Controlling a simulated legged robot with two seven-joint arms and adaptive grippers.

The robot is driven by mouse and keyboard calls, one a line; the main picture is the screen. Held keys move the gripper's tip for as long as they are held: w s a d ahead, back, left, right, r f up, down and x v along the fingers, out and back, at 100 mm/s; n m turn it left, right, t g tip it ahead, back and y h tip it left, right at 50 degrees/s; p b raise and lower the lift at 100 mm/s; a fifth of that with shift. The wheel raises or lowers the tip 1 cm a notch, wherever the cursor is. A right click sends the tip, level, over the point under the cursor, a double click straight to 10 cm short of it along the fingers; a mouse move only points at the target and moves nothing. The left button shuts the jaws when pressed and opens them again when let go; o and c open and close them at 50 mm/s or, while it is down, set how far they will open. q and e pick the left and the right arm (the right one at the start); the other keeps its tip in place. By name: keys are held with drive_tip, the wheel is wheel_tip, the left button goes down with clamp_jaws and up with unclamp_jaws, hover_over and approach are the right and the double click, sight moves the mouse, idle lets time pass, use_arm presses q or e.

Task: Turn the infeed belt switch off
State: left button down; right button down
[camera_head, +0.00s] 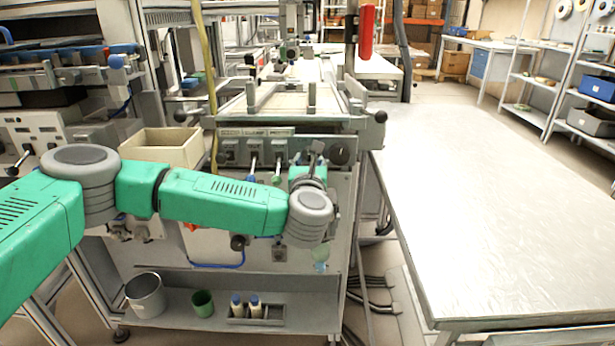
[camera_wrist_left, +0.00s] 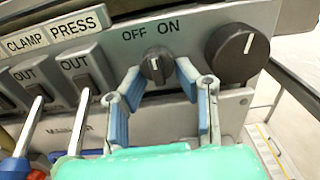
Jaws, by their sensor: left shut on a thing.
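The small dark rotary switch (camera_wrist_left: 154,64) sits on the grey machine panel, under the words OFF and ON in the left wrist view. A short pale mark shows on its face; I cannot tell which word it points to. My left gripper (camera_wrist_left: 159,76) is shut on this knob, with one blue-padded finger on each side. In the head view my left gripper (camera_head: 316,163) is at the right part of the panel front and hides much of the knob there.
A larger black knob (camera_wrist_left: 237,52) is close on the right. Levers (camera_wrist_left: 34,115) and labelled CLAMP and PRESS blocks are on the left. A cream bin (camera_head: 160,147) stands behind my arm. A bare table (camera_head: 480,200) fills the right side.

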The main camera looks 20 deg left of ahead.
use_arm(q)
drive_tip(key=n+b, duration=0.4)
drive_tip(key=b, duration=0.1)
drive_tip(key=shift+d+r, duration=0.15)
drive_tip(key=shift+r, duration=0.1)
drive_tip(key=shift+w+r+n+b, duration=0.1)
drive_tip(key=shift+r+n+b, duration=0.15)
drive_tip(key=shift+n+b, duration=1.15)
drive_tip(key=c, duration=1.3)
unclamp_jaws()
drive_tip(key=shift+r, duration=0.15)
drive_tip(key=shift+o, duration=0.2)
drive_tip(key=shift+s, duration=0.3)
drive_tip(key=shift+w+a+f, duration=0.15)
drive_tip(key=shift+a+f, duration=0.05)
drive_tip(key=shift+f, duration=0.1)
drive_tip(key=shift+d, duration=0.1)
drive_tip(key=v, duration=1.2)
